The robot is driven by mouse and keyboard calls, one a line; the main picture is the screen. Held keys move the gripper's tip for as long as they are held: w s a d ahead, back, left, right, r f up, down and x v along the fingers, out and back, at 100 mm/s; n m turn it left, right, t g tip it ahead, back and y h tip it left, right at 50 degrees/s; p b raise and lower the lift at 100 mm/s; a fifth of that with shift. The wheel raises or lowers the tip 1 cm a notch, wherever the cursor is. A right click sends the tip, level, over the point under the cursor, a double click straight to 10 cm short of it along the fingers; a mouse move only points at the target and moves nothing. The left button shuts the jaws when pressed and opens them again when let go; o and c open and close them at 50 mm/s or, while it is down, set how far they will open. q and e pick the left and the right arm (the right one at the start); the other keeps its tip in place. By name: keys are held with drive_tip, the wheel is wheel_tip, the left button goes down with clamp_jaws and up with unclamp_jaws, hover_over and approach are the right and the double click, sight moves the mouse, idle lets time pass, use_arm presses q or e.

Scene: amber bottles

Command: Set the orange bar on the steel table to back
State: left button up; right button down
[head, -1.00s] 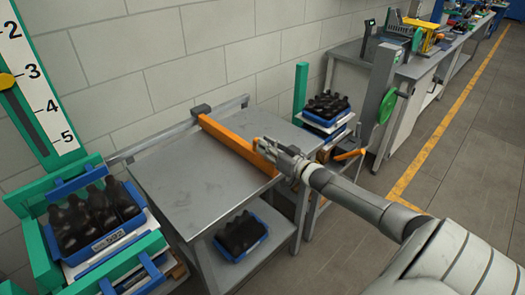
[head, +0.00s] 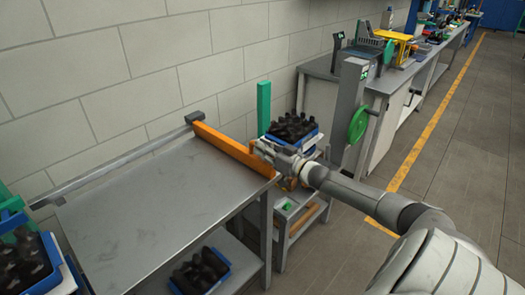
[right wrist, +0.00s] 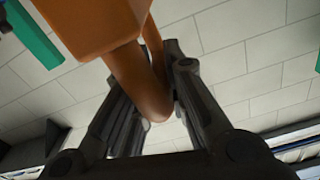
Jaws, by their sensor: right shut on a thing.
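The orange bar (head: 228,149) lies along the right side of the steel table (head: 150,205). Its far end is by a dark block at the end of the grey rail, and its near end is at the table's right front corner. My right gripper (head: 262,149) is at the bar's near end. In the right wrist view, its fingers (right wrist: 150,82) are shut around a curved orange handle part of the bar (right wrist: 92,22). The fingertips are partly hidden by the orange part. My left gripper is not in view.
A grey rail (head: 110,172) runs along the table's wall side. A blue bin of dark bottles (head: 200,272) is on the lower shelf. Another bin (head: 292,130) stands on a stand to the right, near a green post (head: 263,107). The tabletop is clear.

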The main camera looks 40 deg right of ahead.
drive_tip(key=shift+d, duration=0.2)
drive_tip(key=c, duration=1.4)
unclamp_jaws()
drive_tip(key=shift+s+d+f, duration=0.15)
drive_tip(key=shift+s+f, duration=0.1)
drive_tip(key=shift+f, duration=0.15)
drive_tip(key=shift+s+d+r, duration=0.1)
drive_tip(key=shift+s+r, duration=0.1)
drive_tip(key=shift+s, duration=2.65)
drive_tip(key=shift+s+d+r, duration=0.1)
drive_tip(key=shift+s+r, duration=0.1)
drive_tip(key=shift+s, duration=2.65)
